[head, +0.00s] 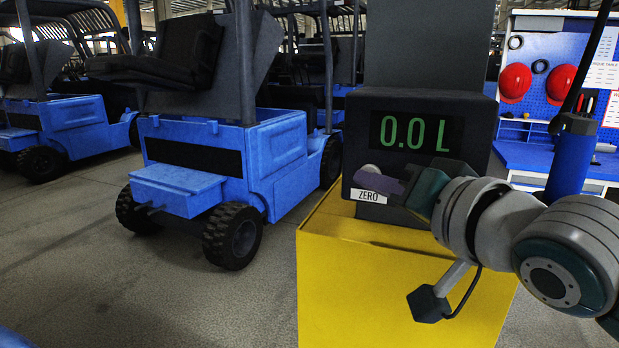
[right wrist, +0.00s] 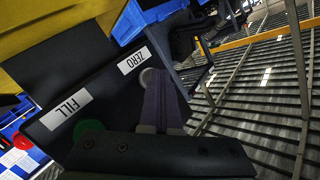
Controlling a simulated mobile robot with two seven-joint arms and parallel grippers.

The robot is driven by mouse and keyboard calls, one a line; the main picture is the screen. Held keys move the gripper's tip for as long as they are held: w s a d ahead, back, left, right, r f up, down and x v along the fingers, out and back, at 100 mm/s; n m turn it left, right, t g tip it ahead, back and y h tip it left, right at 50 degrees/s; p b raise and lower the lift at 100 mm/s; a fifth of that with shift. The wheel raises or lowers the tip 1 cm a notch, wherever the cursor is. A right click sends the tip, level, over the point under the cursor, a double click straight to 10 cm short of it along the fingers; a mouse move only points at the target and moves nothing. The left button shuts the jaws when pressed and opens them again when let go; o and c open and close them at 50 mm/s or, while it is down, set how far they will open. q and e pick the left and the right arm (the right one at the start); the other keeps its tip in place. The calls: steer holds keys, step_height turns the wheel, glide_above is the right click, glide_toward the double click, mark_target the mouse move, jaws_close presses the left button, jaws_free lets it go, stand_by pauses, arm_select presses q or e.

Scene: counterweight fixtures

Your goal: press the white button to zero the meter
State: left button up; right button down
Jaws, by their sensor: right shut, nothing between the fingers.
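The meter (head: 455,104) is a dark box whose display reads "0.0 L" in green. The white button (head: 371,169) is on its front, just above the ZERO label (head: 369,196). My right gripper (head: 379,179) is shut and empty, its purple fingertips right beside the button and partly over it. In the right wrist view, the pale button (right wrist: 147,76) shows beside the fingertips (right wrist: 156,74), below the ZERO label (right wrist: 134,61). I cannot tell if they touch it. My left gripper is not in view.
The meter stands on a yellow pedestal (head: 400,290). A green button (right wrist: 88,133) sits by the FILL label (right wrist: 66,111). Blue forklifts (head: 225,160) stand at left on open grey floor. A blue tool board with red helmets (head: 515,82) is at back right.

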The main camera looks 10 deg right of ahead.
steer(key=shift+s+a+r+p, duration=0.1)
steer(key=shift+s+a+p, duration=0.25)
steer(key=shift+s, duration=0.2)
steer(key=shift+s+a+p, duration=0.3)
steer(key=shift+s+p, duration=0.05)
steer(key=shift+s, duration=0.15)
steer(key=s+a+p, duration=0.1)
steer(key=s, duration=0.1)
steer(key=s+a+p, duration=0.1)
steer(key=s+a, duration=0.1)
steer(key=shift+d, duration=0.1)
stand_by(0.7)
